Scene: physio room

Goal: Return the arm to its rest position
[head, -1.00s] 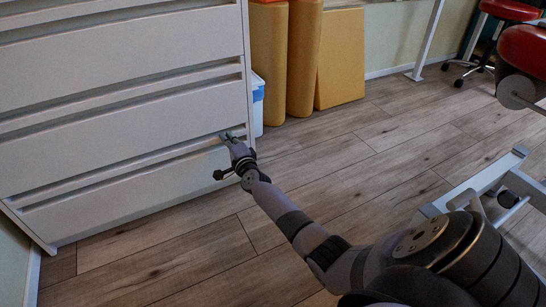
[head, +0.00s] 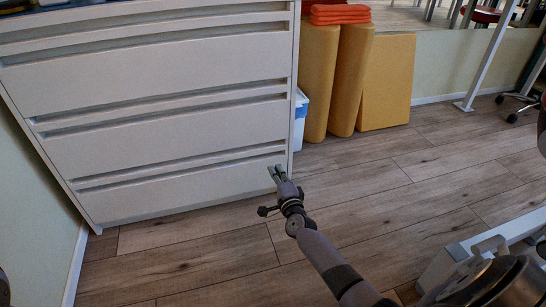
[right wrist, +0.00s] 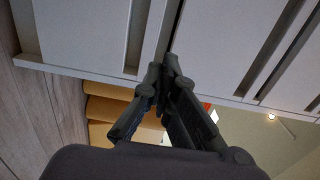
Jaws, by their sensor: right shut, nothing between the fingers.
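My right gripper (head: 277,174) is shut and empty in the head view. It is in front of the lower right part of the white drawer cabinet (head: 170,133), close to the bottom drawer; I cannot tell whether it touches. In the right wrist view the fingers of the right gripper (right wrist: 168,66) meet at their tips, with the cabinet (right wrist: 90,30) behind them. My right arm reaches in from the lower right of the head view, stretched out toward the cabinet. My left gripper is in neither view.
All drawers in view look closed. Yellow foam pieces (head: 386,84) and a blue and white bin (head: 300,112) stand right of the cabinet. Orange folded items (head: 340,14) lie on top. A light metal frame (head: 462,256) is at lower right. The wooden floor (head: 400,180) between is clear.

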